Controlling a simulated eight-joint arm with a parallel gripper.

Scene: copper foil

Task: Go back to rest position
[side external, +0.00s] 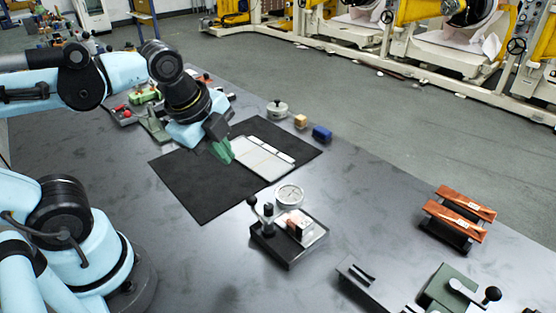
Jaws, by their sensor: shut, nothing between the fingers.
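My gripper (223,152) has green fingers and is shut with nothing held. It points down over the black mat (195,185), at the left edge of a pale flat panel (262,160). I cannot tell from this view whether the fingertips touch the panel or hover just above it. My blue arm reaches in from the left.
A dial gauge (289,195) and a black lever fixture (288,245) stand in front of the mat. Copper strips (460,215) lie on a stand at right.

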